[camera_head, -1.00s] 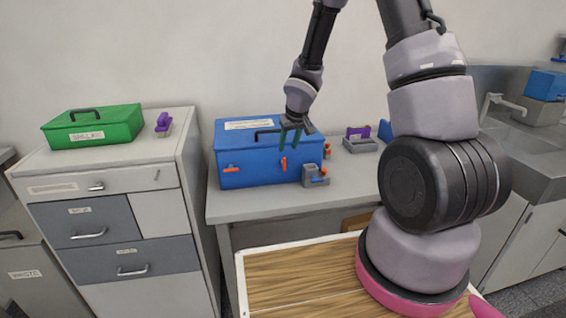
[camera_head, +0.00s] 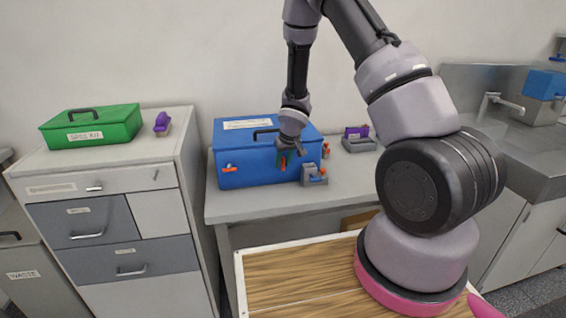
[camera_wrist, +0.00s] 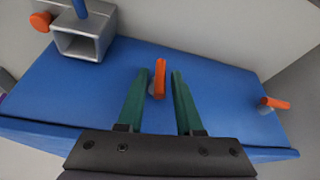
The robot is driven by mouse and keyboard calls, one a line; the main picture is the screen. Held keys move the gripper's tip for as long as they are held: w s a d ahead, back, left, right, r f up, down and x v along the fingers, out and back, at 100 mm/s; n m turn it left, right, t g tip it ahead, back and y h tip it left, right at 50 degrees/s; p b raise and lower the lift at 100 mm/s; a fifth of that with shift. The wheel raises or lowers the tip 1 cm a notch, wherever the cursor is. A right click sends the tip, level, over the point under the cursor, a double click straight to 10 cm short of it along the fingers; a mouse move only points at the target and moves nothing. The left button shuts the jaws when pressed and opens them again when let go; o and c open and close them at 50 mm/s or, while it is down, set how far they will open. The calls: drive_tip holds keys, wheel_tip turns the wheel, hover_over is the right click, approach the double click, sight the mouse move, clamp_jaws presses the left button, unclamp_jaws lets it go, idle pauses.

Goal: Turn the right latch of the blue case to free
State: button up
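The blue case (camera_head: 243,152) stands on the grey bench, and its front fills much of the wrist view (camera_wrist: 85,85). Its right latch, an orange handle (camera_wrist: 159,78), stands upright on the case front. The left latch (camera_head: 230,169) lies sideways; it also shows at the right of the wrist view (camera_wrist: 275,103). My gripper (camera_head: 285,160) is at the case front, over the right latch. In the wrist view its green fingers (camera_wrist: 158,76) are open, one on each side of the right latch, with gaps visible.
A grey fixture with orange and blue parts (camera_head: 313,176) stands close at the case's right front corner. A purple-handled item in a grey holder (camera_head: 358,141) is further right. A green box (camera_head: 92,127) sits on the cabinet to the left.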

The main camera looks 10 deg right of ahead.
clamp_jaws()
drive_tip(key=shift+a, duration=0.2)
drive_tip(key=n+h, duration=0.1)
drive_tip(key=h, duration=0.4)
drive_tip(key=f+n+t+h, duration=0.1)
drive_tip(key=h, duration=0.5)
drive_tip(key=a+n+h, duration=0.1)
drive_tip(key=n+h, duration=0.1)
drive_tip(key=h, duration=0.3)
drive_tip(key=shift+s+f+t, duration=0.1)
drive_tip(key=shift+f+t, duration=0.2)
drive_tip(key=shift+t, duration=0.1)
drive_tip(key=shift+h, duration=0.4)
drive_tip(key=shift+o, duration=1.3)
unclamp_jaws()
drive_tip(key=shift+o, duration=0.6)
drive_tip(key=shift+d+r, duration=0.1)
